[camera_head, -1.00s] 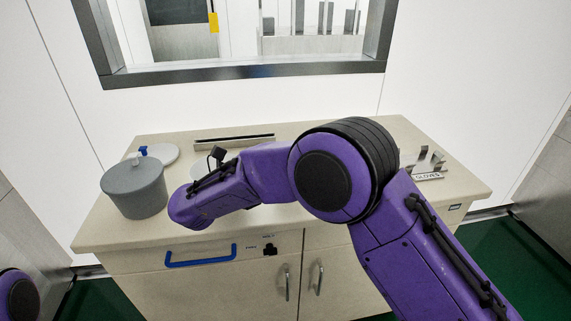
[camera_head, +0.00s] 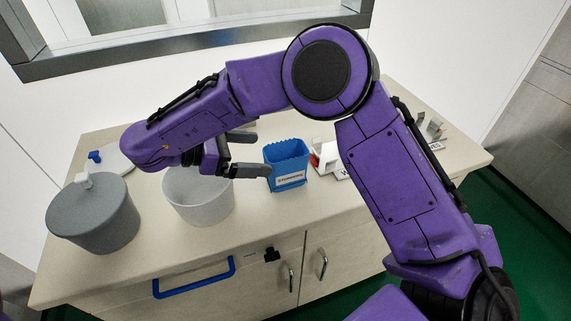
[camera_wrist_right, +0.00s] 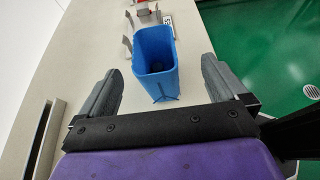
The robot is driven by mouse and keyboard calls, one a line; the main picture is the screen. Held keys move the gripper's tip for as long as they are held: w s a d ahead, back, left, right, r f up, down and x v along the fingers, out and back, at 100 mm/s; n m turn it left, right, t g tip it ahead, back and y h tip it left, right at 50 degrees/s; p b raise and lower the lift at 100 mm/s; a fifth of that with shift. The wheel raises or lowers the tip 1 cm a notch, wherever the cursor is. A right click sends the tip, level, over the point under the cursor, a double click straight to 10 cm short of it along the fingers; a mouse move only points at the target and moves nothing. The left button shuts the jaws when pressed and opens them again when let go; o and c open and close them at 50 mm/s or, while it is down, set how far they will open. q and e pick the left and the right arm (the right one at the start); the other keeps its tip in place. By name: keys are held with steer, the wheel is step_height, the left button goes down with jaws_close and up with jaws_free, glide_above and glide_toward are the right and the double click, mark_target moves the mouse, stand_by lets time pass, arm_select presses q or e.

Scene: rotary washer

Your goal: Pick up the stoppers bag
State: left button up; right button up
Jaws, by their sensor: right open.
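The stoppers bag (camera_head: 287,167) is a blue open-topped holder with a jagged rim and a white label, standing upright on the counter. It also shows in the right wrist view (camera_wrist_right: 157,55), and its inside looks empty apart from a dark spot at the bottom. My right gripper (camera_head: 258,153) is open, just left of the bag in the head view, with its fingers pointing toward it. In the right wrist view the bag lies ahead, between the lines of the two fingers, and the fingers do not touch it. My left gripper is not in view.
A white translucent tub (camera_head: 198,203) stands under my right gripper. A grey lidded pot (camera_head: 93,220) is at the counter's left. Right of the bag are a red and white item (camera_head: 325,156) and metal holders (camera_head: 432,129). A blue handle (camera_head: 194,280) is on the cabinet front.

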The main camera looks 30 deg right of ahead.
mark_target(277, 151)
steer(key=p+x, duration=0.1)
steer(key=x, duration=0.1)
steer(key=p+x, duration=0.1)
steer(key=w+x, duration=0.1)
steer(key=x, duration=0.1)
steer(key=shift+d+r+p, duration=0.1)
steer(key=shift+d+p, duration=0.3)
steer(key=shift+d, duration=0.15)
steer(key=shift+s+d, duration=0.3)
steer(key=shift+s, duration=0.1)
steer(key=shift+w+a, duration=0.1)
